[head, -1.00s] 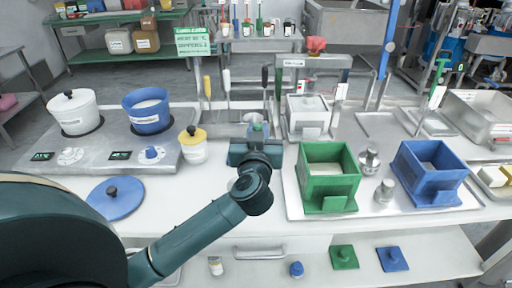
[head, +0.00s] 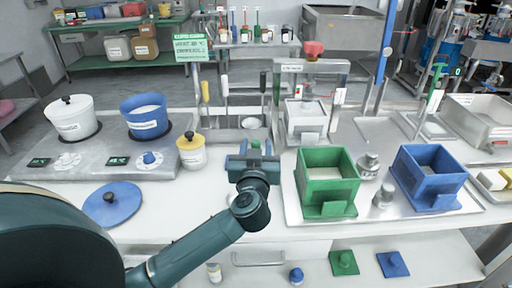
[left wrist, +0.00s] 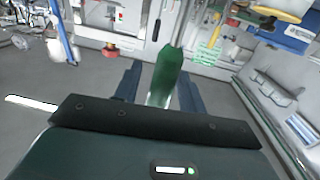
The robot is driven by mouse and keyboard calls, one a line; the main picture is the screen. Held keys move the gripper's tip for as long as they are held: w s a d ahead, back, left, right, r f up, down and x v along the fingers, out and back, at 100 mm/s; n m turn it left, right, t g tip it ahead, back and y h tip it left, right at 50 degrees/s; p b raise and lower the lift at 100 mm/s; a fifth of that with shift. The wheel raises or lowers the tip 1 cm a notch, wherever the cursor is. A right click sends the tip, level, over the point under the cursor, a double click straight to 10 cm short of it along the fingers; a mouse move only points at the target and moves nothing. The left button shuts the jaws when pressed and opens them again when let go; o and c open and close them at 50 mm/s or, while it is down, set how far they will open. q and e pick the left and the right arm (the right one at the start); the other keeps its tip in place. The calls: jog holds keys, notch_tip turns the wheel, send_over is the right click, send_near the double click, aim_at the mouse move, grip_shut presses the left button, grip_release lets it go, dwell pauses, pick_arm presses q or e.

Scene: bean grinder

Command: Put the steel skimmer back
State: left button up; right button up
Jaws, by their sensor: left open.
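A green handle (left wrist: 165,75) with a thin steel shaft, which I take for the skimmer, shows between the fingers of my left gripper (left wrist: 160,92) in the left wrist view. Its far end runs out of that view. In the head view a small green piece (head: 256,146) shows at the same gripper (head: 252,158), over the counter in front of the rack. The jaws are open, with the handle between them; I cannot tell whether a finger touches it. A pale round shape (head: 250,122) lies just behind; I cannot tell whether it is the skimmer's head. My right gripper is out of view.
Behind stands a rack with hanging tools, including a yellow-handled one (head: 205,92) and a black-handled one (head: 263,84). A yellow-lidded pot (head: 191,152) stands to the left. A green bin (head: 327,183) and a blue bin (head: 428,178) stand to the right. The front-left counter is partly clear.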

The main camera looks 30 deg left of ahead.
pick_arm(q)
jog(key=shift+r, duration=0.15)
jog(key=s+d+r+m+t+h, duration=0.3)
jog(key=s+d+t+h, duration=0.35)
jog(key=s+d, duration=0.55)
jog(key=s+d+f+m+g+h, duration=0.3)
jog(key=f+g+h, duration=0.1)
jog(key=f, duration=0.4)
jog(key=s+d+f+m+g+h, duration=0.3)
jog(key=f+m+g+h, duration=0.1)
jog(key=f, duration=0.4)
jog(key=s+a+f+n+g+y, duration=0.1)
jog(key=s+a+f+g+y, duration=0.1)
jog(key=f, duration=0.7)
jog(key=shift+s+a+g, duration=0.75)
jog(key=shift+s+a, duration=0.15)
jog(key=shift+s, duration=0.1)
jog(key=shift+y, duration=0.25)
